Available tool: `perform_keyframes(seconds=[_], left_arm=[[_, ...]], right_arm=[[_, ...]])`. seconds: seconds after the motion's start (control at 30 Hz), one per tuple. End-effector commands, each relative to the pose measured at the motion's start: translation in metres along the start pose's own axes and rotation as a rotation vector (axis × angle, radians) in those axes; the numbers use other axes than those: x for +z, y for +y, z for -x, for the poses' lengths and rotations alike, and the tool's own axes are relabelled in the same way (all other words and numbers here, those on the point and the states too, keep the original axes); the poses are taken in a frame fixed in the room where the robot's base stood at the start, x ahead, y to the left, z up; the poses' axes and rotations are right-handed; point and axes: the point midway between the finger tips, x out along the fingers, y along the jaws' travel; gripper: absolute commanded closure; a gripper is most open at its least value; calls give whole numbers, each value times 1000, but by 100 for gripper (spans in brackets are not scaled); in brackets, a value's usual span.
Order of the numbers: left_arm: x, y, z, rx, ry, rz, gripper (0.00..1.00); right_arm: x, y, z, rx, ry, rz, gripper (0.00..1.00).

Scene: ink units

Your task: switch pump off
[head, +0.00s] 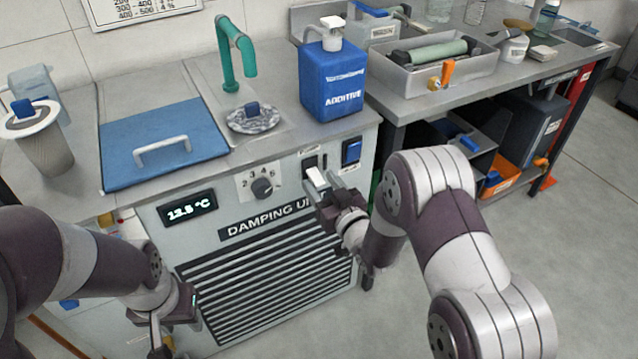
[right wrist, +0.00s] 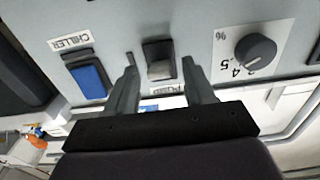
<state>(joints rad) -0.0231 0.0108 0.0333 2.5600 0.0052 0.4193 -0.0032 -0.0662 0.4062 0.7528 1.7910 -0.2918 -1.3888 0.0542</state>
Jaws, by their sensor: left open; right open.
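The pump switch (head: 311,163), a dark rocker with a pale grey face, sits on the front panel of the damping unit (head: 290,262). In the right wrist view the pump switch (right wrist: 159,58) lies between my right fingertips, above an upside-down PUMP label (right wrist: 161,86). My right gripper (head: 323,182) is open and empty, close to the panel; I cannot tell whether it touches the switch. My left gripper (head: 162,345) is open, low in front of the unit's left side, partly cut off by the frame edge.
The blue chiller switch (head: 352,152) is beside the pump switch, also in the wrist view (right wrist: 89,80). A dark dial (head: 262,187) is on its other side. A display (head: 188,207) reads about 13.5 °C. A blue additive bottle (head: 332,80) stands above the panel.

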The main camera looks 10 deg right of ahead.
Motion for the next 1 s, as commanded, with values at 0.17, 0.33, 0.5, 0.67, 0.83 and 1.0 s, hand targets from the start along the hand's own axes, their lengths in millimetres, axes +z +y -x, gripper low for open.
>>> perform_keyframes(seconds=[0.17, 0.33, 0.5, 0.67, 0.83, 1.0], left_arm=[[0, 0, -2, 0, 0, 0, 57], [0, 0, -2, 0, 0, 0, 57], [0, 0, -2, 0, 0, 0, 57], [0, 0, -3, 0, 0, 0, 57], [4, 0, -35, 0, 0, 0, 57], [6, 0, -49, 0, 0, 0, 57]], right_arm=[[0, 0, -14, -1, -1, -1, 47], [0, 0, -16, 0, -2, -1, 47], [0, 0, -15, 0, -2, -1, 79], [1, 0, -15, 0, -1, -1, 98], [14, 0, -16, 0, 76, 0, 98], [9, 0, -17, 1, 147, 0, 98]])
